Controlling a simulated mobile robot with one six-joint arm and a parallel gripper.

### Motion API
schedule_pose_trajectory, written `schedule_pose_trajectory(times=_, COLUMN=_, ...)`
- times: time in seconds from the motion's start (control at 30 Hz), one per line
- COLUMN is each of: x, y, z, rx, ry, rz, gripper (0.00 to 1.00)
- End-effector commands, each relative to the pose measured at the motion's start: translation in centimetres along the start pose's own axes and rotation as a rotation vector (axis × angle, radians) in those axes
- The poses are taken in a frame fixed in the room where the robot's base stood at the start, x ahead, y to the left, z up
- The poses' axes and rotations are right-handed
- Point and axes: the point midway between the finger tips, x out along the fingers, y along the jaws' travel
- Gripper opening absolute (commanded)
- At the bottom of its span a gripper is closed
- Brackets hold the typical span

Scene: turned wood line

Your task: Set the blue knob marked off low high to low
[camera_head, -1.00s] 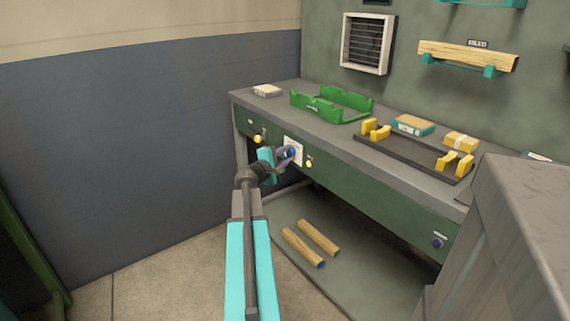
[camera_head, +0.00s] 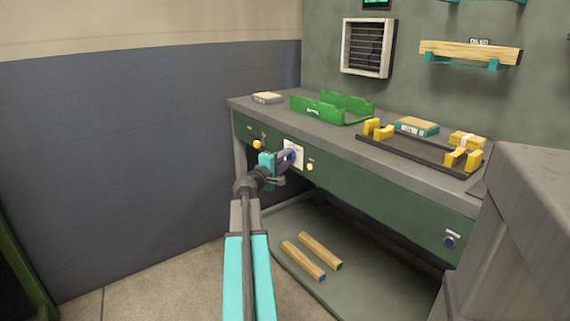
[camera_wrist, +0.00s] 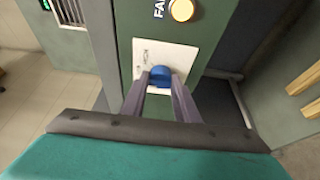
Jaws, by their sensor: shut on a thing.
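The blue knob (camera_wrist: 160,76) sits on a white label plate (camera_wrist: 172,54) on the bench's green front panel; the word HIGH shows beside it in the wrist view. My gripper (camera_wrist: 160,86) is shut on the knob, with one grey finger on each side. In the head view my gripper (camera_head: 284,158) reaches the plate (camera_head: 294,147) and partly covers the blue knob (camera_head: 291,155). The knob's pointer and the other marks are hidden or too small to read.
A yellow button (camera_head: 310,167) sits just right of the plate and another yellow one (camera_head: 257,144) to its left. A second blue knob (camera_head: 450,240) is farther right. Wooden bars (camera_head: 305,260) lie on the lower shelf. A grey cabinet (camera_head: 530,210) stands at right.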

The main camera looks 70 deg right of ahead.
Motion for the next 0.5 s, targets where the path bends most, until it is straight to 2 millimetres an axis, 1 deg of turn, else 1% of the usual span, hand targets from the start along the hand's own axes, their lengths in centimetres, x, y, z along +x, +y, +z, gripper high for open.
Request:
schedule_pose_trajectory(times=0.03, x=0.1, y=0.3, z=-0.29, rx=0.0, ry=0.007, rz=0.006, gripper=0.05)
schedule_pose_trajectory(times=0.43, x=0.1, y=0.35, z=-0.28, rx=0.002, ry=0.008, rz=0.007, gripper=0.05)
schedule_pose_trajectory(times=0.47, x=0.1, y=0.34, z=-0.28, rx=0.002, ry=0.007, rz=0.006, gripper=0.32)
schedule_pose_trajectory(times=0.5, x=0.09, y=0.32, z=-0.26, rx=0.002, ry=0.007, rz=0.006, gripper=0.39)
